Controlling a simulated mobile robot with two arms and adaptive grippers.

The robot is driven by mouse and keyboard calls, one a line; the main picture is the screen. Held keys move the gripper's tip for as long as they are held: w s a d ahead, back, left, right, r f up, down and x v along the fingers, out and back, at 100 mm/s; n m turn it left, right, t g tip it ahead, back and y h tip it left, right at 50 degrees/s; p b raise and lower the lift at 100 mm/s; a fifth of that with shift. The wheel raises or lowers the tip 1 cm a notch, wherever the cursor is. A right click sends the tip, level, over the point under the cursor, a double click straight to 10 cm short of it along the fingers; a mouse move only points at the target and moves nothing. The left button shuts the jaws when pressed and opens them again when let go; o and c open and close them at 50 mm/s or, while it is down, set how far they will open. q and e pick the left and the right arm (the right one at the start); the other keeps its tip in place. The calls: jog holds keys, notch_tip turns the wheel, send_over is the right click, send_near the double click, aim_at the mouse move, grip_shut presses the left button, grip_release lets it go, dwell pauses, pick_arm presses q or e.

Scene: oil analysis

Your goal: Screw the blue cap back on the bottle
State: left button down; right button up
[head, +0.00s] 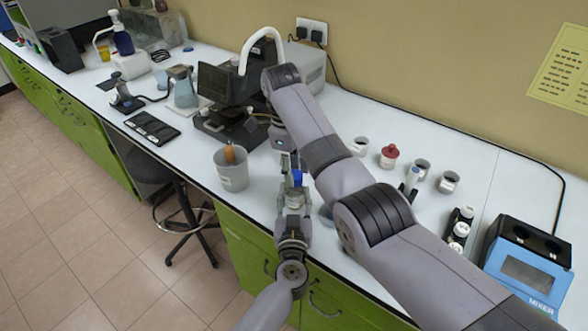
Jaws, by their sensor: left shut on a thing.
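The small blue cap (297,178) shows near the front edge of the bench, directly above the fingers of my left gripper (294,199). My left gripper is shut on the pale bottle, which is mostly hidden by the fingers. My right gripper (291,163) reaches down from above, with its fingers close to the blue cap. I cannot tell whether they touch the cap or how far they are open. Whether the cap sits on the bottle's neck is also too small to tell.
A grey beaker (232,174) with an orange-brown item stands left of the grippers. A dark instrument (228,100) is behind it. Small jars, a red-capped container (389,157) and a blue mixer (527,265) stand to the right. My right arm covers much of the bench's middle.

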jog(key=shift+o, duration=1.2)
jog(key=shift+r, duration=2.25)
jog(key=shift+c, duration=0.5)
